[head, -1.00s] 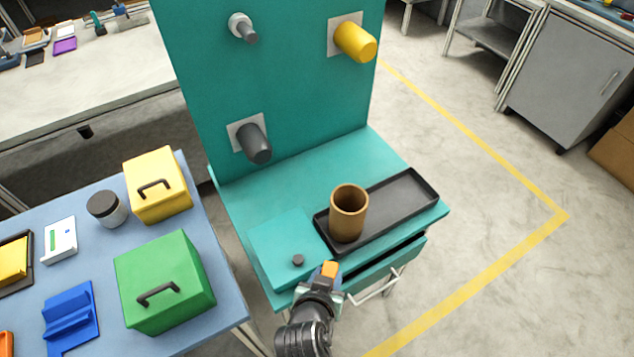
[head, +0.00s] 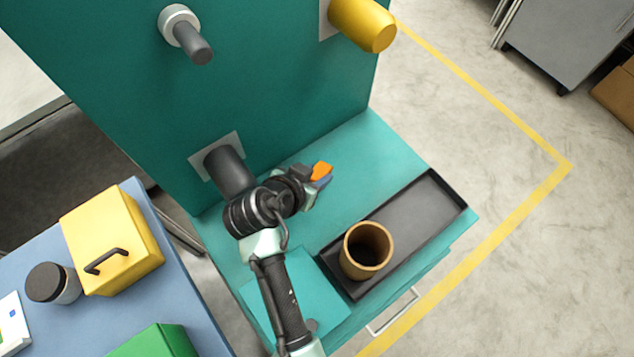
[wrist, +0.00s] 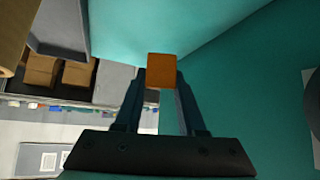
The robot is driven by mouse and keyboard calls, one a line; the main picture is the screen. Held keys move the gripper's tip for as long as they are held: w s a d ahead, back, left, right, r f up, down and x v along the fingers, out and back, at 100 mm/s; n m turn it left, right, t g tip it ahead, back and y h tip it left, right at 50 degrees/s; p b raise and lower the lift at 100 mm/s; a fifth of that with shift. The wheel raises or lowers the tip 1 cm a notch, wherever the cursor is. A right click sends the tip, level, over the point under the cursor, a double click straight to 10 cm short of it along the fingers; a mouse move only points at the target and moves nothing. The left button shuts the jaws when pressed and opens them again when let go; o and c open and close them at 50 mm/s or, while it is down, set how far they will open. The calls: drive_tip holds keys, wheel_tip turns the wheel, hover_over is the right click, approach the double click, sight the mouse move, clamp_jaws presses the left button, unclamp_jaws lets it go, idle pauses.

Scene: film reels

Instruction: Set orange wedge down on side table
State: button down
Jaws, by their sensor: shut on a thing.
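The orange wedge (head: 322,170) is a small orange block in my gripper (head: 317,180), which is shut on it. The gripper is over the back of the teal bench top (head: 385,155), close to the upright teal panel. The wrist view also shows the orange wedge (wrist: 161,70) between the fingertips. I cannot tell whether it touches the bench. A blue-topped table (head: 182,294) stands at the left, apart from the gripper; it may be the side table, but I cannot tell for sure.
A yellow box (head: 110,240), a dark-lidded jar (head: 52,284) and a green box (head: 155,342) crowd the blue top. A dark tray (head: 425,205) holds a brown cup (head: 367,250). Grey (head: 228,172) and yellow (head: 362,24) pegs stick out from the panel.

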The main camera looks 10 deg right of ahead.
drive_tip(key=f, duration=0.5)
drive_tip(key=shift+s+f, duration=0.2)
drive_tip(key=shift+s, duration=0.05)
drive_tip(key=shift+f+b, duration=0.3)
drive_tip(key=shift+f, duration=1.95)
drive_tip(key=shift+f, duration=0.15)
drive_tip(key=c, duration=0.5)
unclamp_jaws()
drive_tip(key=shift+r, duration=0.3)
drive_tip(key=v, duration=1.2)
drive_tip(key=shift+p, duration=0.45)
